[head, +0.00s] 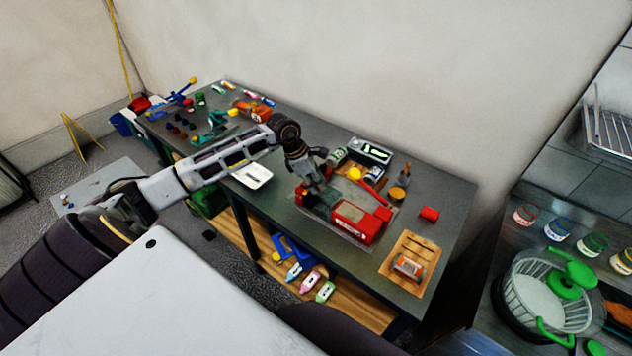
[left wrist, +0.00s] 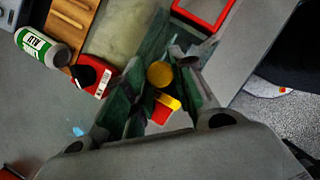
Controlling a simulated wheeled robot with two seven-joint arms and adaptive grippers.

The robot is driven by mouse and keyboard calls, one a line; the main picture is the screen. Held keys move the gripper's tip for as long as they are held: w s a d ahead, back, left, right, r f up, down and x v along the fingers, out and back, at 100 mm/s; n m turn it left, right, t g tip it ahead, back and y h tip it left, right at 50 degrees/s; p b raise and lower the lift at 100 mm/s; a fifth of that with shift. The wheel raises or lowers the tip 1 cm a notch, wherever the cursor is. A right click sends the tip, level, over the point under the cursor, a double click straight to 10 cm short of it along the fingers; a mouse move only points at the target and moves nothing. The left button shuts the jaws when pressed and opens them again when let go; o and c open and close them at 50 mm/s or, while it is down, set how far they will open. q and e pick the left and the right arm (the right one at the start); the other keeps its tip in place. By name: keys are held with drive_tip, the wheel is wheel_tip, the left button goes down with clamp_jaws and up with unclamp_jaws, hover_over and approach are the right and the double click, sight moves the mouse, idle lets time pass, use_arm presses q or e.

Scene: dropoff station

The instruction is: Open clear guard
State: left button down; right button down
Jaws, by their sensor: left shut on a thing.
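The red machine (head: 366,220) stands on the dark table, right of centre in the head view. A greenish see-through panel, which looks like the clear guard (head: 320,208), sits at its left end. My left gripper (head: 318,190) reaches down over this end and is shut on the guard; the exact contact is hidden. A red frame (left wrist: 206,12) shows at the top. My right gripper is not in view.
A wooden tray (head: 412,262) holding a silver-and-orange item lies at the table's right front. A white tray (head: 250,175) lies to the left. A wall rises close behind the table.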

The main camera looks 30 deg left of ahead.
use_arm(q)
drive_tip(key=shift+d, duration=0.1)
drive_tip(key=d+b, duration=0.1)
drive_tip(key=d, duration=0.2)
drive_tip(key=d+b, duration=0.1)
drive_tip(key=d, duration=0.3)
drive_tip(key=s+d+b, duration=0.1)
drive_tip(key=d, duration=0.2)
drive_tip(key=shift+d+b, duration=0.3)
drive_tip(key=shift+d, duration=0.1)
drive_tip(key=c, duration=1.2)
unclamp_jaws()
drive_tip(key=shift+o, duration=0.2)
drive_tip(key=shift+a+r, duration=0.1)
drive_tip(key=shift+r, duration=0.05)
drive_tip(key=v, duration=1.1)
drive_tip(key=shift+r, duration=0.3)
